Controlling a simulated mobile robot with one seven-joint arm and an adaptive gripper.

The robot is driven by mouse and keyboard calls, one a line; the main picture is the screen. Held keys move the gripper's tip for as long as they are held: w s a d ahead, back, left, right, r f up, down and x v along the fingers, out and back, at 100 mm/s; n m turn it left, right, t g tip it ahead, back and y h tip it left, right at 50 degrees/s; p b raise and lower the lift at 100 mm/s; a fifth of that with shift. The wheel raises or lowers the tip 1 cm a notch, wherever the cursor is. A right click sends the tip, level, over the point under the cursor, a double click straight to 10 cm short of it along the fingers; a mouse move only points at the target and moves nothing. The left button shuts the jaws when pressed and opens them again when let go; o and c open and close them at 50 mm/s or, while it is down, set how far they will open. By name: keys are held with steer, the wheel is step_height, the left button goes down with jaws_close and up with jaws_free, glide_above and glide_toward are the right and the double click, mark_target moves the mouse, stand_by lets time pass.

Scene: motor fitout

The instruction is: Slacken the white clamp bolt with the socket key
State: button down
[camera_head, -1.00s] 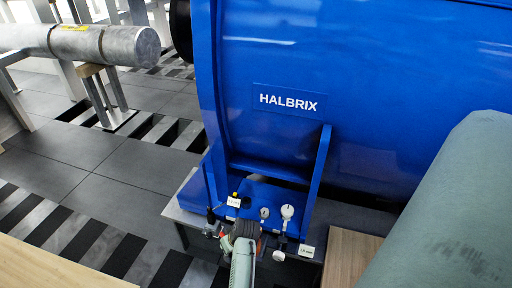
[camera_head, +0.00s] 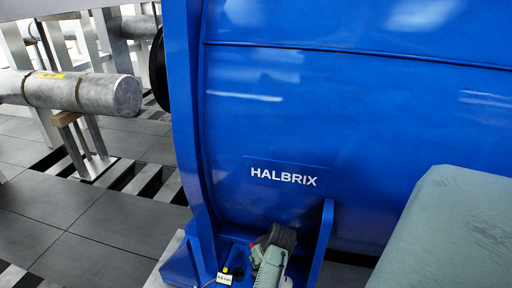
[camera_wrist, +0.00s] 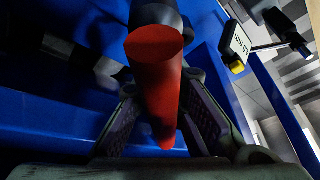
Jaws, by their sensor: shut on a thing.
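In the wrist view, my gripper (camera_wrist: 163,112) is shut on a red, round, tapering piece (camera_wrist: 155,80), which looks like the socket key's handle. A dark cylinder (camera_wrist: 157,14) shows behind its upper end. In the head view, my grey-green arm and dark wrist stand in front of the blue machine's foot, below the HALBRIX lettering; the fingers and the key cannot be made out there. The key's socket end is hidden.
The blue machine (camera_head: 300,120) fills the middle, with an upright blue rib (camera_head: 322,240) right of my arm. A small size label (camera_head: 224,277) stands at left, also in the wrist view (camera_wrist: 240,42) near a yellow knob (camera_wrist: 236,67).

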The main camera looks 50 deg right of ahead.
steer(key=shift+r, duration=0.1)
stand_by(0.3)
steer(key=shift+s+h, duration=0.1)
steer(key=shift+h, duration=0.2)
steer(key=m+h, duration=0.1)
steer(key=m, duration=0.2)
steer(key=shift+d+m+g, duration=0.15)
steer(key=shift+m+g, duration=0.15)
steer(key=shift+m, duration=0.1)
steer(key=m, duration=0.2)
steer(key=m+g+h, duration=0.1)
steer(key=m, duration=0.1)
steer(key=shift+s+d, duration=0.15)
steer(key=shift+s, duration=0.05)
steer(key=m+g, duration=0.1)
steer(key=m, duration=0.1)
steer(key=m+g+h, duration=0.1)
steer(key=m, duration=0.4)
steer(key=shift+s+d+g, duration=0.15)
steer(key=shift+s+g, duration=0.2)
steer(key=shift+g, duration=0.05)
steer(key=shift+s+f+b, duration=0.1)
steer(key=shift+f+b, duration=1.5)
steer(key=shift+f, duration=1.2)
steer(key=shift+f+b, duration=0.4)
steer(key=shift+f, duration=0.95)
